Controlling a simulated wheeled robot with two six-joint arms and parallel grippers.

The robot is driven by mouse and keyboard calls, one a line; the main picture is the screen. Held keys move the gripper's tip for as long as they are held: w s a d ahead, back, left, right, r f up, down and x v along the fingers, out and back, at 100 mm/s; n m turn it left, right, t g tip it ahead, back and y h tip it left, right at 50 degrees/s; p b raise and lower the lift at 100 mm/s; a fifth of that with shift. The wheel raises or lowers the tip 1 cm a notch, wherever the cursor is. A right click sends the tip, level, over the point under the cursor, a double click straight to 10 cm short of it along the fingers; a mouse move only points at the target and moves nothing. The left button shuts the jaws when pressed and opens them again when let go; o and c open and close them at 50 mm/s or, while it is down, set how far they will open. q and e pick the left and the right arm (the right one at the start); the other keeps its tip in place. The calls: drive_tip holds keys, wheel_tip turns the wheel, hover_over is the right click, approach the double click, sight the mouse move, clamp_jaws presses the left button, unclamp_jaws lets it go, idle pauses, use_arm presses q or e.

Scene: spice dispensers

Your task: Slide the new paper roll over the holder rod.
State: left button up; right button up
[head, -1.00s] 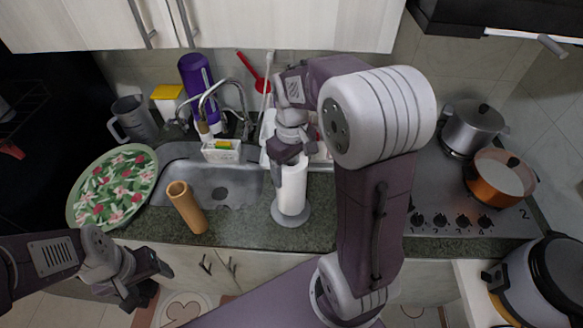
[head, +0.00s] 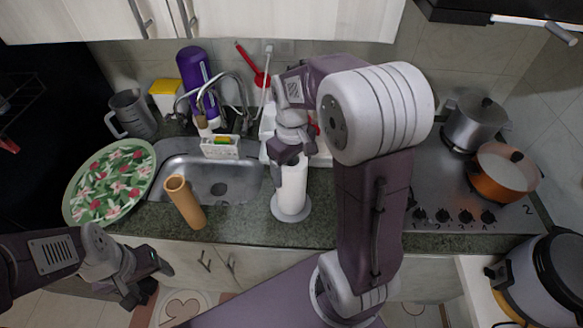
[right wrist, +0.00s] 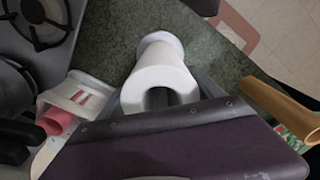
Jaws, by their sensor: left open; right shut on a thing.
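The white paper roll (head: 292,186) is upright over the pale round base of the holder (head: 291,215), low and close to it. The right wrist view shows the roll's open end (right wrist: 160,85) and part of the base (right wrist: 163,41) beyond it. I do not see the rod, and cannot tell whether it is inside the roll or whether the roll touches the base. My right gripper (head: 290,155) is shut on the roll's upper part; my forearm partly covers its surroundings. My left gripper (head: 148,282) is open and empty, low at the left in front of the counter.
A tan cardboard tube (head: 185,203) stands on the counter left of the holder. Behind are the sink (head: 210,185) and a sponge caddy (head: 220,147). A floral plate (head: 110,182) is at left. The stove with an orange pot (head: 500,175) is at right.

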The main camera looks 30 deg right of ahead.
drive_tip(key=shift+r, duration=0.15)
wheel_tip(320, 180, up, 26)
drive_tip(key=p, duration=2.5)
drive_tip(key=shift+f, duration=0.2)
idle(1.7)
idle(0.4)
